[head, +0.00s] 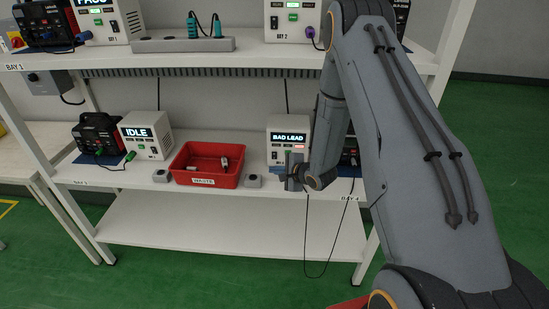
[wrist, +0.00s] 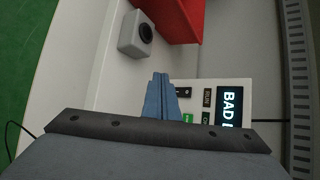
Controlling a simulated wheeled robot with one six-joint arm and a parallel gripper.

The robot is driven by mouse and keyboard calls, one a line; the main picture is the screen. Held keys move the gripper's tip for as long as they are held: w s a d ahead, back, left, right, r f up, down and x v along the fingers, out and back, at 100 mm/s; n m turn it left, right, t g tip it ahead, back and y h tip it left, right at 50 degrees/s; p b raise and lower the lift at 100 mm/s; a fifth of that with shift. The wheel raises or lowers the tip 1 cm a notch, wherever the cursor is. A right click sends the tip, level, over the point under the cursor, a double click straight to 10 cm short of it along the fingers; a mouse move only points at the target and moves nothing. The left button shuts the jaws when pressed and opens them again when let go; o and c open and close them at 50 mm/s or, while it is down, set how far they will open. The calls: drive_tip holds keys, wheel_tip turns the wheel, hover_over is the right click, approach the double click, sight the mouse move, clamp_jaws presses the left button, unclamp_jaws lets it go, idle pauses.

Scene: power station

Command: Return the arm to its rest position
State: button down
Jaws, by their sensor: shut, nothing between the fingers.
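My gripper (head: 292,170) is in front of the white tester box with the BAD LEAD display (head: 289,137) on the lower shelf, at the bay 4 end. In the wrist view its fingers (wrist: 163,95) are together with nothing between them. The same box (wrist: 222,100) shows just beyond the fingertips in that view. I cannot tell whether the fingers touch it. My arm is stretched out over the shelf from the right of the head view and hides part of a dark device (head: 350,152) on a blue mat.
A red WASTE bin (head: 206,180) holding small items stands left of my gripper, with a small grey button box (head: 253,181) between them. An IDLE tester (head: 147,135) stands farther left. The upper shelf (head: 270,58) with more devices runs above. A black cable (head: 306,235) hangs below.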

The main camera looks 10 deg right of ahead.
drive_tip(key=shift+s, duration=0.1)
drive_tip(key=s+d+r+n+g+h, duration=0.3)
drive_tip(key=s+r+n+g+h, duration=0.15)
drive_tip(key=s+r+n, duration=0.6)
drive_tip(key=s+a+r+n+g, duration=0.1)
drive_tip(key=s+r, duration=0.4)
drive_tip(key=s, duration=0.6)
drive_tip(key=s+a+r+n+g, duration=0.2)
drive_tip(key=s+r+n+g, duration=0.2)
drive_tip(key=s, duration=0.8)
drive_tip(key=shift+a+r+n, duration=0.25)
drive_tip(key=shift+r+n, duration=0.3)
drive_tip(key=shift+n, duration=0.6)
